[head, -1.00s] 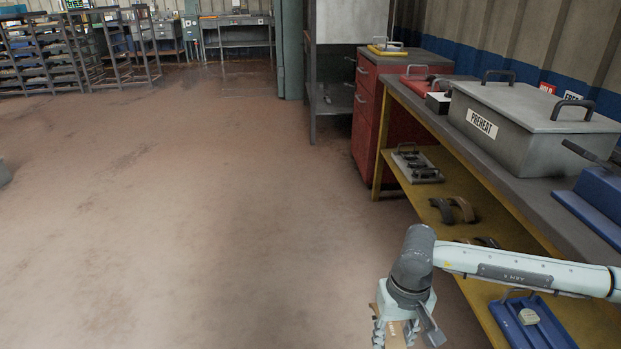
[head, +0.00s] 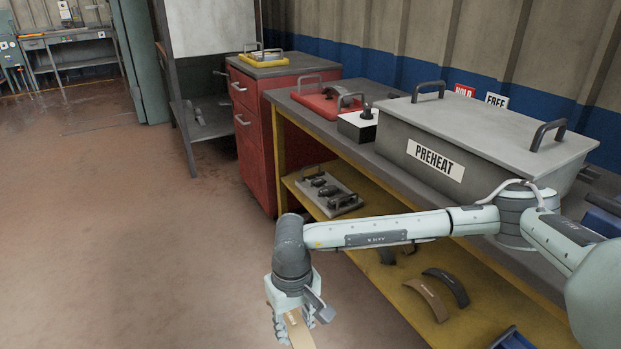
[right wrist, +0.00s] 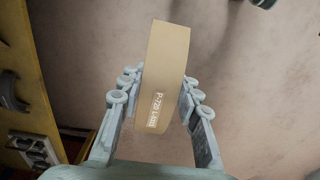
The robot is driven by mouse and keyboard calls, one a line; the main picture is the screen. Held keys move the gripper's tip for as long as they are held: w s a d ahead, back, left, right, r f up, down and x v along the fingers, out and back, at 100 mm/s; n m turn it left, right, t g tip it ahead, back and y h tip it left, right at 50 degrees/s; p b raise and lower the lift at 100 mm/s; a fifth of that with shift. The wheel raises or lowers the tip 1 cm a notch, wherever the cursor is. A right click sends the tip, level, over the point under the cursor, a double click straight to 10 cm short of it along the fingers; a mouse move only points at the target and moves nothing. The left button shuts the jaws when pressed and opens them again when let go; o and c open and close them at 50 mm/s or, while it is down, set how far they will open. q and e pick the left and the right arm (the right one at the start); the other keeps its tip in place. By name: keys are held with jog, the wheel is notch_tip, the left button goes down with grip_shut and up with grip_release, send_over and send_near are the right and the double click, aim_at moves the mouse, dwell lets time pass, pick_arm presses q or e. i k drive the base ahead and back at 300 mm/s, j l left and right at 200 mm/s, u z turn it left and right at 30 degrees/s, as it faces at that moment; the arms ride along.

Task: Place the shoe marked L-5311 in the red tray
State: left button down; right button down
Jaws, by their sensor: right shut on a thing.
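My right gripper (head: 294,322) is shut on a tan brake shoe (head: 299,332), out over the floor in front of the bench. In the right wrist view the same shoe (right wrist: 167,60) sits between the two fingers (right wrist: 157,105). White print on it seems to read P-720 and a number starting with L; the last digits are too blurred to tell. The red tray (head: 326,104) with a handle stands on the bench top, beyond the PREHEAT box; something dark lies at its right side. My left gripper is out of view.
The grey PREHEAT box (head: 480,120) fills much of the bench top. A yellow tray (head: 262,57) sits on the red cabinet. The yellow lower shelf holds a brown shoe (head: 428,299), dark shoes and a grey tray (head: 326,195).

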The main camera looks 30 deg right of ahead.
aim_at(320, 106)
jog(key=i+j, duration=0.1)
jog(key=i, duration=2.05)
jog(key=i+z, duration=0.35)
jog(key=i+j+z, duration=0.2)
jog(key=i+z, duration=0.2)
jog(key=i, duration=0.15)
